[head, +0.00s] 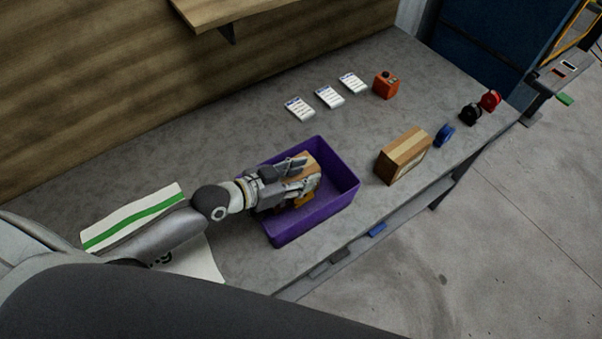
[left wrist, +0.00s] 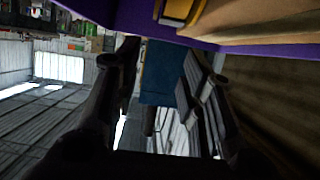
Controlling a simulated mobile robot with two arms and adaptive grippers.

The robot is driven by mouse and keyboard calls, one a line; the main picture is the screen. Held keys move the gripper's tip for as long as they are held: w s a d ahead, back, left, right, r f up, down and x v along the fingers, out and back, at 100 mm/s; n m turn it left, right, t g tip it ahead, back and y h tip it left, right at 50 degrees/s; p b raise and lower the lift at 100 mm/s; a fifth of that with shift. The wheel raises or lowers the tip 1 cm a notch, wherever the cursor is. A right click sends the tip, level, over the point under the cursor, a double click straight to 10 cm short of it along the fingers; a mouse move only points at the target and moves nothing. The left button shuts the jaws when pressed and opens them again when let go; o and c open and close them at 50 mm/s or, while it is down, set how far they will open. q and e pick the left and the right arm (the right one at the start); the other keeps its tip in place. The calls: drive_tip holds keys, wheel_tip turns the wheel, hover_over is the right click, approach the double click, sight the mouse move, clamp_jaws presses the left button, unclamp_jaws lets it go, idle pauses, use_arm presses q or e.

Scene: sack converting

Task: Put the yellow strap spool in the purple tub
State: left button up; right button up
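The purple tub (head: 340,207) stands on the grey bench, and its purple wall also shows in the left wrist view (left wrist: 275,50). A yellow piece (head: 304,201), apparently the yellow strap spool, is inside the tub, partly hidden by my gripper. It also shows at the top of the left wrist view (left wrist: 178,10). A tan-brown block or box (head: 308,160) is in the tub beside it. My left gripper (head: 304,174) is over the tub, its fingers apart; the left wrist view shows nothing between them. My right gripper is not in view.
A brown box (head: 403,157) stands right of the tub, with blue (head: 445,135), black (head: 470,113) and red (head: 490,100) spools beyond. White cards (head: 330,97) and an orange device (head: 386,85) lie behind. A green-striped white sack (head: 135,215) lies at left.

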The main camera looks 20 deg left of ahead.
use_arm(q)
drive_tip(key=shift+o, duration=0.5)
drive_tip(key=shift+s+f, duration=0.15)
drive_tip(key=shift+f, duration=0.2)
drive_tip(key=shift+r, duration=0.2)
drive_tip(key=shift+r+p, duration=0.4)
drive_tip(key=shift+p, duration=0.05)
drive_tip(key=b+v, duration=0.1)
drive_tip(key=v, duration=1.1)
drive_tip(key=shift+w+r+b, duration=0.2)
drive_tip(key=shift+r+b, duration=0.1)
drive_tip(key=shift+b, duration=0.1)
drive_tip(key=shift+d, duration=0.1)
